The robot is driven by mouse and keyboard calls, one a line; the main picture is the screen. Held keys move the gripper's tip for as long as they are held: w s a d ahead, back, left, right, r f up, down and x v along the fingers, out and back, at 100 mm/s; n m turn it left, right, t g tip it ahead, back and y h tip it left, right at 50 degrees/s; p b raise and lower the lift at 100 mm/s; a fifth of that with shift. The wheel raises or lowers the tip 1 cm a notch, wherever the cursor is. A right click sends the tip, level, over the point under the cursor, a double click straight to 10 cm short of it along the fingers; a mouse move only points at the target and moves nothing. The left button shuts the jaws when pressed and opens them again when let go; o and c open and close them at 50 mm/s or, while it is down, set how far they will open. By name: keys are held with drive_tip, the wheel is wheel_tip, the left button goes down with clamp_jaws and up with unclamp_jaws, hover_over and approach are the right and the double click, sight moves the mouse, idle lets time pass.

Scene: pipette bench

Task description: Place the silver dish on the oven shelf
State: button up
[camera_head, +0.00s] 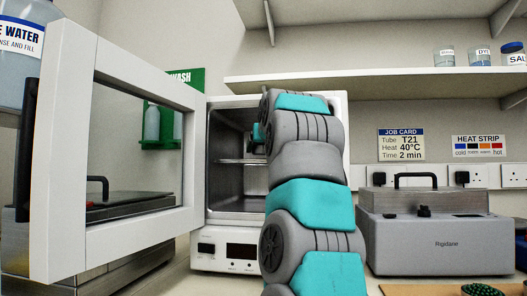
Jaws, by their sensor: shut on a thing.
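The white oven (222,219) stands on the bench with its door (68,150) swung wide open to the left. Its inside is grey metal, and a wire shelf (232,161) crosses the chamber at mid height. My arm rises in front of the oven and covers the right part of the opening. A small teal and dark part of my arm shows inside the chamber, above the shelf. My gripper's fingers are hidden behind the arm. The silver dish is not visible.
The open door with its glass pane and dark handle (25,150) stands close on the left. A grey Rigidane bath (438,243) with a lidded top is on the right. A wall shelf (400,83) with small jars (480,56) runs above. A job card (401,145) hangs behind.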

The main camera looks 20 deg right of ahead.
drive_tip(key=shift+s+f+b, duration=0.1)
drive_tip(key=shift+f+b, duration=0.2)
drive_tip(key=shift+f, duration=0.25)
drive_tip(key=shift+f, duration=0.25)
drive_tip(key=o, duration=1.3)
drive_tip(key=shift+r, duration=0.1)
drive_tip(key=shift+r, duration=0.15)
drive_tip(key=b+v, duration=0.1)
drive_tip(key=v, duration=1.1)
drive_tip(key=shift+r, duration=0.1)
